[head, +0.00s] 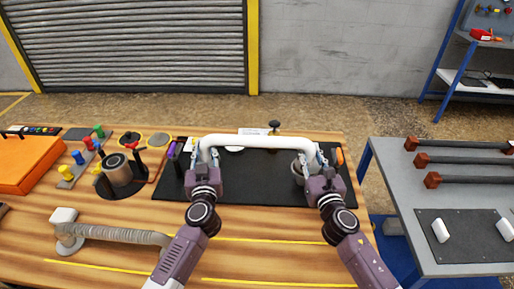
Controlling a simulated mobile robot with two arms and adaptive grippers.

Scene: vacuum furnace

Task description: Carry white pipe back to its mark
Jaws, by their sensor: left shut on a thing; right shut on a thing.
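The white pipe (258,141) is a long tube with both ends bent down, seen in the head view above the black mat (256,190) on the wooden table. My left gripper (205,158) is shut on the pipe's left bent end. My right gripper (316,160) is shut on its right bent end. The pipe lies roughly level across the picture. I cannot tell whether its ends touch the mat or hang above it. Yellow lines (275,241) mark the table in front of the mat. A grey cup-like part (298,172) is partly hidden beside my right gripper.
A ribbed grey hose (118,234) lies at front left. A metal cylinder (117,168), coloured pegs (88,143) and an orange box (25,165) stand left. A grey table (390,168) with dark bars stands right, across a gap. The table's front middle is clear.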

